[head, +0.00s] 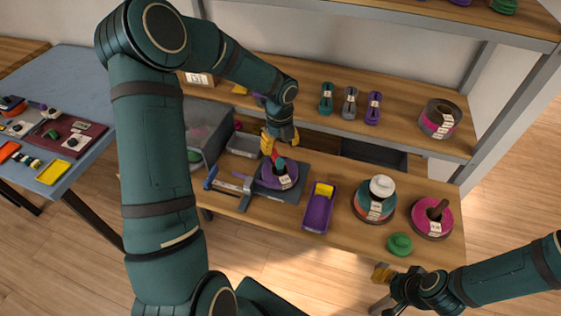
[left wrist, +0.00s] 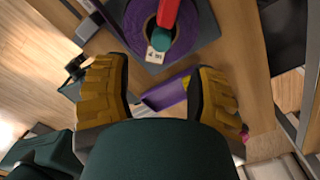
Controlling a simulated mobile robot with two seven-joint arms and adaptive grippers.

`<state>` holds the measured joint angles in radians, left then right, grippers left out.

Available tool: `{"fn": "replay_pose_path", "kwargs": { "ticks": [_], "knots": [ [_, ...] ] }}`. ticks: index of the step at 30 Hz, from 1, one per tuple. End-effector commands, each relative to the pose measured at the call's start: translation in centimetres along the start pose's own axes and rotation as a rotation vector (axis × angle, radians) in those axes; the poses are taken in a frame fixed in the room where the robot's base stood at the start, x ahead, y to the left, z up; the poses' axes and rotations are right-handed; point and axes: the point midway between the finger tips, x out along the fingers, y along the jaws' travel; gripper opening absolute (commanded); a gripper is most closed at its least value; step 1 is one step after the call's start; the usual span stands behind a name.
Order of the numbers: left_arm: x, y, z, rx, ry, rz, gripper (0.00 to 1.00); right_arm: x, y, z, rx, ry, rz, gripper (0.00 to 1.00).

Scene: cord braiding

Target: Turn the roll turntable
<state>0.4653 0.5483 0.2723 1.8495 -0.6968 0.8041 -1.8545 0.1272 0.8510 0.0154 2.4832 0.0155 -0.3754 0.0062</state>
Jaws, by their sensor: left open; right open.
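The roll turntable (head: 293,193) is a dark square base on the workbench. A purple roll (head: 268,181) with a white label lies on it, with a teal knob and a red piece at its middle. In the left wrist view the purple roll (left wrist: 181,44), red piece (left wrist: 168,12) and teal knob (left wrist: 160,41) are beyond the fingers. My left gripper (head: 269,142) is above and behind the roll in the head view; its yellow fingers (left wrist: 160,98) are wide apart with nothing between them. My right gripper (head: 384,274) is open, off the bench's front edge.
A purple tray (head: 316,213) with a yellow item stands right of the turntable. A blue-and-grey clamp-like tool (head: 229,184) lies left. A shelf (head: 310,85) overhangs the bench's back.

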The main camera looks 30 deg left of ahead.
Motion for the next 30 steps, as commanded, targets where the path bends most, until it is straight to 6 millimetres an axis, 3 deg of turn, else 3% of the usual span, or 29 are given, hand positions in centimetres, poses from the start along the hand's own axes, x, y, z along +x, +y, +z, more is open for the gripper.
{"fn": "replay_pose_path", "kwargs": {
  "ticks": [6,12,26,30],
  "knots": [
    [4.4,0.0,0.0,-0.001,0.002,0.002,0.57,0.7,0.3,0.3,-0.002,-0.007,-0.001,0.47],
    [6.9,0.0,0.0,0.000,0.001,0.001,0.57,1.0,0.4,0.5,-0.003,-0.010,-0.001,0.47],
    [7.8,0.0,0.0,-0.002,-0.001,-0.001,0.60,1.1,0.4,0.6,-0.004,-0.012,-0.001,0.47],
    [7.8,0.0,0.0,-0.002,-0.001,-0.001,0.11,1.1,0.4,0.6,-0.004,-0.011,-0.001,0.47]
  ]
}}
